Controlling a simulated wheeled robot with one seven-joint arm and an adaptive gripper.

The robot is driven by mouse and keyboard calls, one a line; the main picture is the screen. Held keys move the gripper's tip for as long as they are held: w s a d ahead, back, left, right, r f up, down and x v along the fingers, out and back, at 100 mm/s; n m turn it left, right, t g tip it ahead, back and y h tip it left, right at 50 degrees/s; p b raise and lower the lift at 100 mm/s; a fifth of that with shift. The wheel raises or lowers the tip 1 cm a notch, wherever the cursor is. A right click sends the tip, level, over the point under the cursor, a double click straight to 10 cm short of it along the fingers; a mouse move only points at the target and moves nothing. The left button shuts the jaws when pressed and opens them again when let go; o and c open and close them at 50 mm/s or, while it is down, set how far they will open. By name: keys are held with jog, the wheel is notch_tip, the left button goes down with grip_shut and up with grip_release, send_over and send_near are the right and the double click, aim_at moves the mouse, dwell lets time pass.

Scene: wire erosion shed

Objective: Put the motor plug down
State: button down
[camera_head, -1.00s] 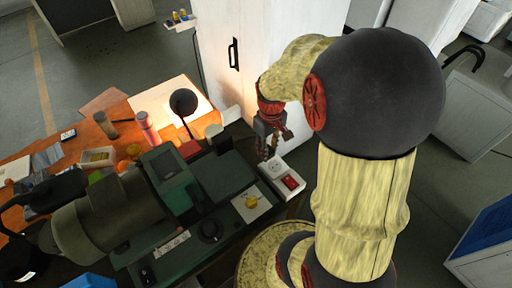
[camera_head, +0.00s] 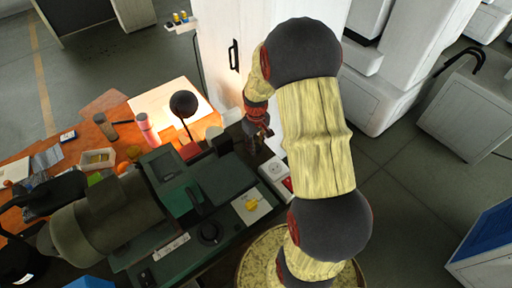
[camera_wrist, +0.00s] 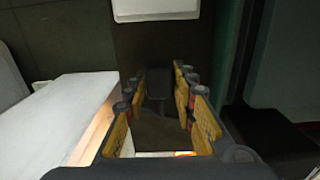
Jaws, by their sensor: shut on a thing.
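My gripper (camera_head: 258,130) is above the far right end of the dark green bench machine, next to the white cabinet. In the wrist view, its yellow-padded fingers (camera_wrist: 160,92) are closed around a dark thing (camera_wrist: 158,82), which I take to be the motor plug. Its outline is hard to make out against the dark surface behind. In the head view the plug is too small and dark to tell from the fingers. A white socket box (camera_head: 273,170) with a red switch lies nearer than the gripper, partly behind my arm.
A black lamp (camera_head: 184,104) stands left of the gripper, near a small white cup (camera_head: 213,132). The white cabinet (camera_head: 222,62) rises close behind. The green machine (camera_head: 228,180) fills the bench front. A cluttered orange table (camera_head: 95,130) is at left.

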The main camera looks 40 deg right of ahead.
jog(key=shift+f, duration=0.4)
jog(key=shift+f+b, duration=0.3)
jog(key=shift+f, duration=0.2)
jog(key=shift+f, duration=0.1)
jog(key=c, duration=1.5)
grip_release()
jog(key=shift+o, duration=0.2)
